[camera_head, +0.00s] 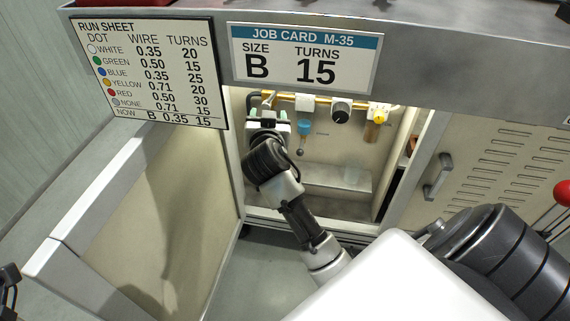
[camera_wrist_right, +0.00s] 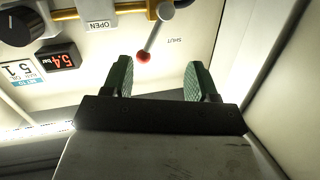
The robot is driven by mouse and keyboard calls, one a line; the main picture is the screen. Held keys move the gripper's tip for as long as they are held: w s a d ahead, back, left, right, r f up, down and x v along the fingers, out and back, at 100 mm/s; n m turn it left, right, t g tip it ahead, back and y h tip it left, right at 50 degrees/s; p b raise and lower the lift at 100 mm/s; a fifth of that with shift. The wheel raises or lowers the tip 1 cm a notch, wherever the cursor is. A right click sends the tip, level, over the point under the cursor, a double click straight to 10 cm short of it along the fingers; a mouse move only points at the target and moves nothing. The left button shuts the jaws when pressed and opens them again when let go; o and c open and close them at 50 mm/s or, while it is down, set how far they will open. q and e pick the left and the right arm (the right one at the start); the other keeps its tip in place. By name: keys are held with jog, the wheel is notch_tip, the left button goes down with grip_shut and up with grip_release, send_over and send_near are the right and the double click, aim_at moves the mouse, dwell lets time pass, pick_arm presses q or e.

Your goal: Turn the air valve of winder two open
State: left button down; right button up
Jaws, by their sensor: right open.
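In the right wrist view, the air valve is a pale lever (camera_wrist_right: 152,38) with a red ball end (camera_wrist_right: 143,56), pivoting on the brass pipe. The lever stands at a slant between the printed words OPEN (camera_wrist_right: 99,25) and SHUT (camera_wrist_right: 174,41). My right gripper (camera_wrist_right: 160,80) is open, its two green-padded fingers apart and nothing between them. The red ball is beyond the fingertips, with a gap. In the head view my right gripper (camera_head: 268,116) is inside the lit cabinet at its upper left, hiding the lever. My left gripper is not in view.
A dark knob (camera_wrist_right: 25,25) and a red-digit pressure display (camera_wrist_right: 58,59) sit beside the lever. The cabinet wall (camera_wrist_right: 285,85) is close on the right.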

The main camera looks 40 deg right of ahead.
jog(key=s+a+f+n+g+y, duration=0.2)
jog(key=s+a+f+n+y, duration=0.1)
jog(key=s+f, duration=0.4)
jog(key=s+a+f+n+g+y, duration=0.3)
jog(key=s+a+f, duration=0.2)
jog(key=s+f, duration=0.3)
jog(key=shift+s+n+g+y, duration=0.3)
jog(key=shift+s, duration=0.4)
jog(key=shift+c, duration=0.3)
